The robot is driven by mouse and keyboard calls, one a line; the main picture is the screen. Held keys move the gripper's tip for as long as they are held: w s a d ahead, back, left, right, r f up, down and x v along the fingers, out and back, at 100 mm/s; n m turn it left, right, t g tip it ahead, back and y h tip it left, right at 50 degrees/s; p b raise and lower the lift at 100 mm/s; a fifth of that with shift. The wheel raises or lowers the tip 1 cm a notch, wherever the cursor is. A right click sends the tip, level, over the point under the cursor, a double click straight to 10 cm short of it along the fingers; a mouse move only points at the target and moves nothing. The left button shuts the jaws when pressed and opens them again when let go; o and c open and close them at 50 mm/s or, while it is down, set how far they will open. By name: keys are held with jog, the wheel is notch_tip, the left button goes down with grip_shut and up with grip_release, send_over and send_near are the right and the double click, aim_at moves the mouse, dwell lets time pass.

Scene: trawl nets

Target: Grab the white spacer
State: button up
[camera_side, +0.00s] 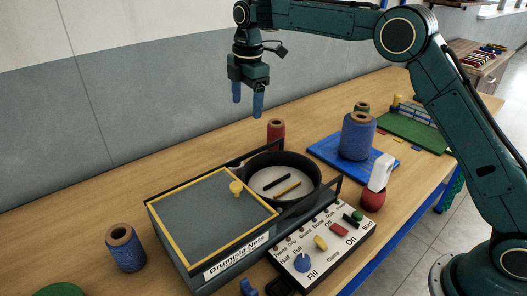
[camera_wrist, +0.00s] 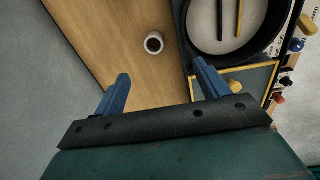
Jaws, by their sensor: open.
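The white spacer (camera_wrist: 149,47) is a short pale ring with a dark hole, standing on the wooden table in the wrist view. It lies ahead of my gripper (camera_wrist: 163,82), between the lines of the two blue fingers and well below them. My gripper is open, with nothing between its fingers. In the side view my gripper (camera_side: 247,106) hangs high above the table, fingers down, behind the machine. There, a small pale patch behind the machine's back edge may be the spacer, mostly hidden.
A machine with a yellow-edged lid (camera_side: 205,215) and a round black pan (camera_side: 282,182) stands beside the spacer. The pan holds a black stick and a yellow stick. A red spool (camera_side: 275,134) stands behind it. A blue spool (camera_side: 357,136) is on a blue mat. The wall is close behind.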

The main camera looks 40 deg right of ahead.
aim_at(237, 169)
jog(key=w+a+f+n, duration=0.2)
jog(key=w+f+n, duration=0.1)
jog(key=f, duration=0.4)
jog(key=shift+w+a+f+g, duration=0.2)
jog(key=shift+w+f+g, duration=0.2)
jog(key=shift+w, duration=0.15)
jog(key=shift+f, duration=4.3)
jog(key=shift+f, duration=0.1)
jog(key=shift+f, duration=2.5)
jog(key=shift+c, duration=0.4)
jog(key=c, duration=1)
